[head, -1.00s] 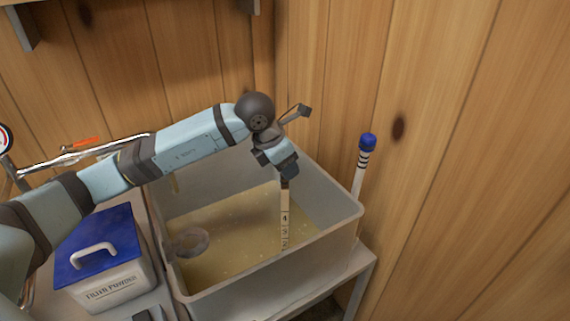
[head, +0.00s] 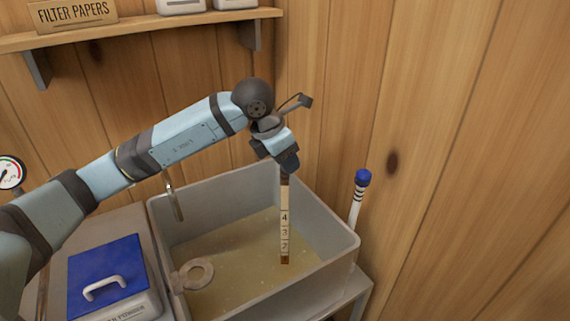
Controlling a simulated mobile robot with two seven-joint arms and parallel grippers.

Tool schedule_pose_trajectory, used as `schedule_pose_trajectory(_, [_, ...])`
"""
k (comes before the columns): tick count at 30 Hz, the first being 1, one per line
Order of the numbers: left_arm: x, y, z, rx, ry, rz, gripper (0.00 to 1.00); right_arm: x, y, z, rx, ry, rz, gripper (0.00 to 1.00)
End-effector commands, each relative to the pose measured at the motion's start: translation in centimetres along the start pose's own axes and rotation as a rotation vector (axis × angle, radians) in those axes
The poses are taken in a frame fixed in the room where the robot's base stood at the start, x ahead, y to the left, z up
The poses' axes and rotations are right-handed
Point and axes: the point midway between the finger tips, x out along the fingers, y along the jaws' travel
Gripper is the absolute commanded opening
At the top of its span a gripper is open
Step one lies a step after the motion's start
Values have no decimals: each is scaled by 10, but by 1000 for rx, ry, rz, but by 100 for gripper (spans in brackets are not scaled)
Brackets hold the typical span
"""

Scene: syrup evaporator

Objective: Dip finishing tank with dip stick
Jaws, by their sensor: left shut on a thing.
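The finishing tank (head: 325,277) is a grey open rectangular box holding murky golden liquid (head: 235,245). My left gripper (head: 288,170) is above the tank, pointing down, shut on the upper end of the dip stick (head: 285,215). The stick is pale, nearly upright, and marked 4, 3 and 2 downward, with a brown lower end. That end is inside the tank's outline; I cannot tell whether it touches the liquid. My right gripper is not in view.
A blue-capped white rod (head: 358,195) stands at the tank's right side. A pale ring-shaped thing (head: 193,275) is inside the left wall. A blue-lidded box (head: 107,268) stands left. A shelf (head: 150,27) and wooden walls (head: 470,150) enclose the corner.

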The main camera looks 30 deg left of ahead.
Motion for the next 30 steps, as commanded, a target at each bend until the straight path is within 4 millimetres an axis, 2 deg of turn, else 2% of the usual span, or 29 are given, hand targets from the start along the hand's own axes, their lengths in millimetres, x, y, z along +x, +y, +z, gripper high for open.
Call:
schedule_pose_trajectory(1, [-10,0,4,0,-2,1,0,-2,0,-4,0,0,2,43])
schedule_pose_trajectory(12, [-51,0,22,0,-2,1,0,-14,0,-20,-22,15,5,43])
schedule_pose_trajectory(23, [-90,0,39,0,-2,1,0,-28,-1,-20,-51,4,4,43])
schedule_pose_trajectory(30, [-117,0,50,0,-3,1,0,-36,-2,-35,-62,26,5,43])
